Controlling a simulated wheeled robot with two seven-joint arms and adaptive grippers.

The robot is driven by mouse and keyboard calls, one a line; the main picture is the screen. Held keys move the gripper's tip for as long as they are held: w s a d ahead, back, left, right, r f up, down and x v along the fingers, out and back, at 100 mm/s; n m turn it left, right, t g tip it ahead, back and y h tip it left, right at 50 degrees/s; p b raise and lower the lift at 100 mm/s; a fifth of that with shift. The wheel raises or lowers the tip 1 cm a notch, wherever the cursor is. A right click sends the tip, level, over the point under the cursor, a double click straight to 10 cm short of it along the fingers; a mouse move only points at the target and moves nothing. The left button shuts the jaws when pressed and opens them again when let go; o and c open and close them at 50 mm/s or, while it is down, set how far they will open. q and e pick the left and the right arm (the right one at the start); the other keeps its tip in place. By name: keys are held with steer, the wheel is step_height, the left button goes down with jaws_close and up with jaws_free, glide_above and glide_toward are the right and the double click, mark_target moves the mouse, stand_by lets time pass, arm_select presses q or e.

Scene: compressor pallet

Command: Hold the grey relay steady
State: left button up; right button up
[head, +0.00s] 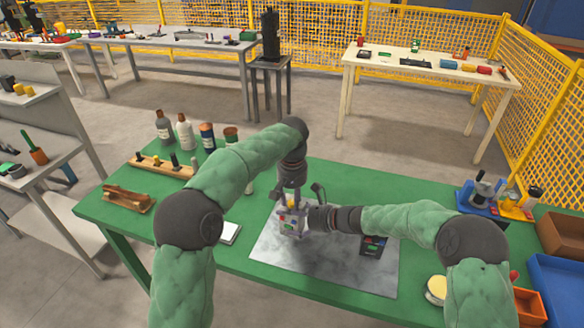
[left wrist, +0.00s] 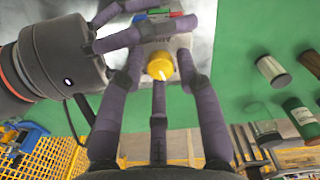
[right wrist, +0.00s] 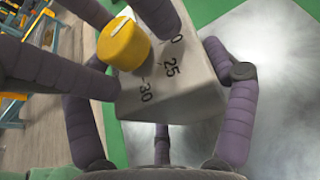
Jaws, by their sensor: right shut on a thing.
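The grey relay (head: 286,228) is a box on the metal plate (head: 335,262), with a yellow knob and small coloured parts. In the right wrist view the relay (right wrist: 180,92) shows dial numbers beside the yellow knob (right wrist: 123,43). My right gripper (head: 308,219) comes in from the right and is shut on the relay's body, with fingers on both sides. My left gripper (head: 291,198) points down from above. In the left wrist view its fingers stand apart around the knob (left wrist: 160,66), with gaps visible. The fingers hide parts of the relay.
A dark device (head: 374,246) lies on the plate to the right. A white pad (head: 230,233) lies left of the plate. Bottles (head: 185,132) and a wooden rack (head: 160,166) stand at the back left. A blue tray (head: 480,207) and bins stand at right.

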mark_target(292, 202)
arm_select(q)
steer(key=shift+n, duration=0.5)
step_height(292, 202, up, 12)
step_height(292, 202, down, 12)
steer(key=m, duration=0.6)
steer(key=n, duration=0.3)
steer(key=shift+n, duration=0.3)
steer(key=n, duration=0.3)
steer(key=shift+n, duration=0.3)
steer(key=shift+r+n, duration=0.2)
steer(key=shift+n, duration=0.3)
step_height(292, 202, up, 12)
steer(key=shift+f, duration=0.15)
